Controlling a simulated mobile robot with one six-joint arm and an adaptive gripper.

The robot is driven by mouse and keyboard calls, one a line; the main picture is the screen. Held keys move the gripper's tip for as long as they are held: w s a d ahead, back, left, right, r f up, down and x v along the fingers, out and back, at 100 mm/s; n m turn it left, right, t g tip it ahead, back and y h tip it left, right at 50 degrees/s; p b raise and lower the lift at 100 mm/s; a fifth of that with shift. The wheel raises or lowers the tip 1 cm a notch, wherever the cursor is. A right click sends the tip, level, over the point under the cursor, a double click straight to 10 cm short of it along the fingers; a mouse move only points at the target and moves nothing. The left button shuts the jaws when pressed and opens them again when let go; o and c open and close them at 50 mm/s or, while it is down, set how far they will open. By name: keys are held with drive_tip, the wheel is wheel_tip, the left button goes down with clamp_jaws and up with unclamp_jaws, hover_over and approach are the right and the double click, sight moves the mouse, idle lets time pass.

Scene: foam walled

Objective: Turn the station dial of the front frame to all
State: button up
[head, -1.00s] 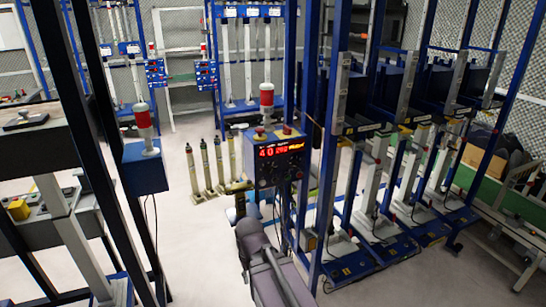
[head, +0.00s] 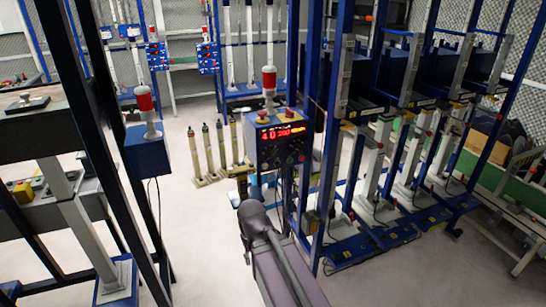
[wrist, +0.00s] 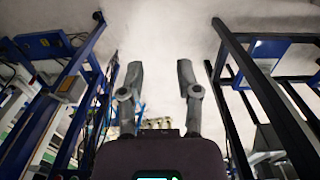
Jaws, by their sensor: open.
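The front frame's control box (head: 280,141) is a dark panel with a lit red display and small knobs, mounted on a blue post in the middle of the head view. A red and white lamp (head: 269,82) stands on top of it. The station dial is too small to tell from the other knobs. My gripper shows in the wrist view (wrist: 160,80), its two fingers apart with nothing between them. In the head view my arm rises from the bottom, below the box, and hides the gripper. The box is not clearly visible in the wrist view.
Blue frames with white columns (head: 388,165) stand at the right. A blue box with a red lamp (head: 147,148) hangs on a dark frame at the left. Several pale posts (head: 210,152) stand behind. The floor (head: 195,235) left of my arm is clear.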

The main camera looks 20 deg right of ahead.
drive_tip(key=shift+o, duration=1.3)
drive_tip(key=shift+w, duration=0.1)
drive_tip(key=w+a+n+t+y+b, duration=0.1)
drive_tip(key=w+t+y+b, duration=0.25)
drive_tip(key=w, duration=0.55)
drive_tip(key=m+t+h+b, duration=0.4)
drive_tip(key=m+t+b, duration=0.2)
drive_tip(key=t, duration=0.9)
approach(273, 155)
drive_tip(key=s, duration=0.4)
drive_tip(key=shift+s+d+r+g+y, duration=0.1)
drive_tip(key=shift+d+r+g+y, duration=0.05)
drive_tip(key=shift+r+g+y, duration=0.1)
drive_tip(key=w, duration=1.3)
drive_tip(key=shift+w, duration=0.4)
